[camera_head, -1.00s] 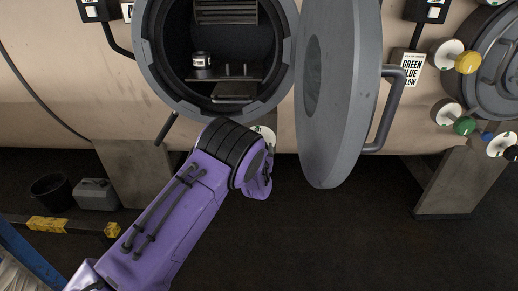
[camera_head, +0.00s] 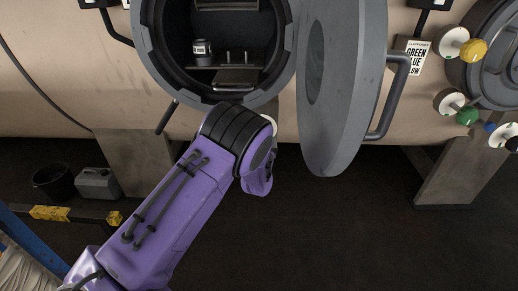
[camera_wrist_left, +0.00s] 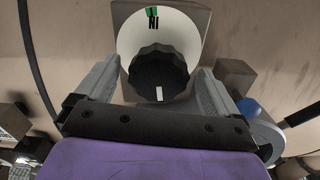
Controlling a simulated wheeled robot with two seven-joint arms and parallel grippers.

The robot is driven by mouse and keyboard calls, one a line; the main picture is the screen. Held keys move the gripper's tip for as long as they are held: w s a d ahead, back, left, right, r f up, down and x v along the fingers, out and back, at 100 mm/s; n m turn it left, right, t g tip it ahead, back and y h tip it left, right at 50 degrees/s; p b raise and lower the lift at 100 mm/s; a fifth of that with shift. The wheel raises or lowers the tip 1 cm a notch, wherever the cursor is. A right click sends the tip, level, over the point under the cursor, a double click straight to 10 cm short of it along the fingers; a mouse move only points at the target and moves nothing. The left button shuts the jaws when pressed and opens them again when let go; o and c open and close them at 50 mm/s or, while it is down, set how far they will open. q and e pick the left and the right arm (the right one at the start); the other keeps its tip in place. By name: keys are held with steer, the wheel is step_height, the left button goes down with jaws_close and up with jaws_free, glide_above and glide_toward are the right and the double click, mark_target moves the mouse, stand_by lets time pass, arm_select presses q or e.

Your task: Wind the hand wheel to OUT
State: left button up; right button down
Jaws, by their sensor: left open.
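The hand wheel, a black ribbed knob (camera_wrist_left: 158,72) with a white mark, sits on a round white dial (camera_wrist_left: 135,38) in the left wrist view. The white mark is at the bottom of the knob, opposite a green mark and the upside-down word IN at the dial's top. My left gripper (camera_wrist_left: 157,82) is open, with one grey finger on each side of the knob. I cannot tell whether the fingers touch it. In the head view my purple left arm covers nearly all of the dial, and the fingers are hidden. My right gripper is not in view.
The open grey round door (camera_head: 342,90) hangs just right of my left wrist. The open port (camera_head: 225,45) above holds a small can (camera_head: 202,48). Other coloured knobs (camera_head: 466,116) are at the right. A bucket (camera_head: 52,182) and a grey canister (camera_head: 97,183) stand at the left.

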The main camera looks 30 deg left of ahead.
arm_select(q)
steer(key=v, duration=0.7)
steer(key=shift+s+d, duration=0.2)
steer(key=shift+s, duration=0.15)
steer(key=s+d+f+n+g+h+p, duration=0.1)
steer(key=s+d+f+g+h, duration=0.15)
steer(key=s+f, duration=0.65)
steer(key=s+d+f+g+h, duration=0.15)
steer(key=s+f+g, duration=0.25)
steer(key=s+f, duration=0.55)
steer(key=s+d+f+g+h+p, duration=0.1)
steer(key=s+f+g, duration=0.1)
steer(key=s, duration=0.7)
steer(key=s+d+f+g+h+p, duration=0.1)
steer(key=s+f+g, duration=0.2)
steer(key=s, duration=0.7)
steer(key=shift+s+d+f+n, duration=0.3)
steer(key=shift+s+f+n, duration=0.05)
steer(key=shift+f+n, duration=0.05)
steer(key=shift+g, duration=0.25)
